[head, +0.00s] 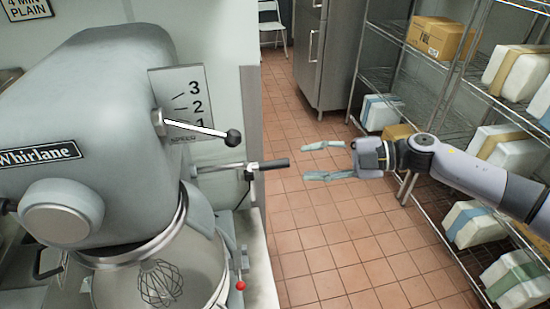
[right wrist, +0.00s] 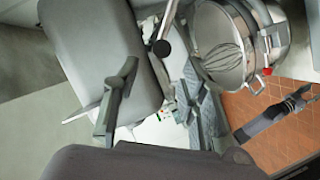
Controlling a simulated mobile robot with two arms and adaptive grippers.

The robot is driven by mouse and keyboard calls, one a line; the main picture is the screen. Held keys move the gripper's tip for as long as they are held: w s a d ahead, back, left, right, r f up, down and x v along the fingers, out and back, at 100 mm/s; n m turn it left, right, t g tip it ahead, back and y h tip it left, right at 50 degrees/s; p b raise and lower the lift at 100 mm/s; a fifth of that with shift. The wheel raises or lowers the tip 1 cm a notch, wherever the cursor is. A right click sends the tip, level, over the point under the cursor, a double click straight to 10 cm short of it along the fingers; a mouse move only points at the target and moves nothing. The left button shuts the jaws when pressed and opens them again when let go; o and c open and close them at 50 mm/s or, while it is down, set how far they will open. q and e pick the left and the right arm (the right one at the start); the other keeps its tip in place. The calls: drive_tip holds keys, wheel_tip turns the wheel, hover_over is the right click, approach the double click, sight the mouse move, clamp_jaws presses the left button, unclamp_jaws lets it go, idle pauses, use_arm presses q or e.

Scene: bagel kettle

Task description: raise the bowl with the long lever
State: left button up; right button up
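The grey mixer (head: 90,120) fills the left of the head view. A long lever with a dark grip (head: 272,164) sticks out to the right from its side. The steel bowl (head: 120,285) is under the mixer head with a wire whisk (head: 160,283) in it; the bowl also shows in the right wrist view (right wrist: 208,25). My right gripper (head: 306,162) is open and empty, just right of the grip's end, with its fingers pointing left. A small gap shows between them in the head view. My left gripper is not in the head view.
A shorter speed lever with a black ball (head: 234,137) sits above the long lever, by the number plate (head: 190,92). A red knob (head: 241,286) is beside the bowl. Wire shelves (head: 440,75) with boxes line the right. The tiled floor (head: 330,250) is clear.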

sight(275, 165)
drive_tip(key=p+x, duration=0.2)
drive_tip(key=x, duration=0.6)
drive_tip(key=shift+a+f, duration=0.1)
drive_tip(key=shift+a, duration=0.4)
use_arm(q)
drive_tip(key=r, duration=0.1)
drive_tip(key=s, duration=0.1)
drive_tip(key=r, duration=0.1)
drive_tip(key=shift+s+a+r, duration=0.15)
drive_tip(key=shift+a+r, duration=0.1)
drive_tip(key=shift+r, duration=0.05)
use_arm(e)
drive_tip(key=shift+c, duration=0.5)
clamp_jaws()
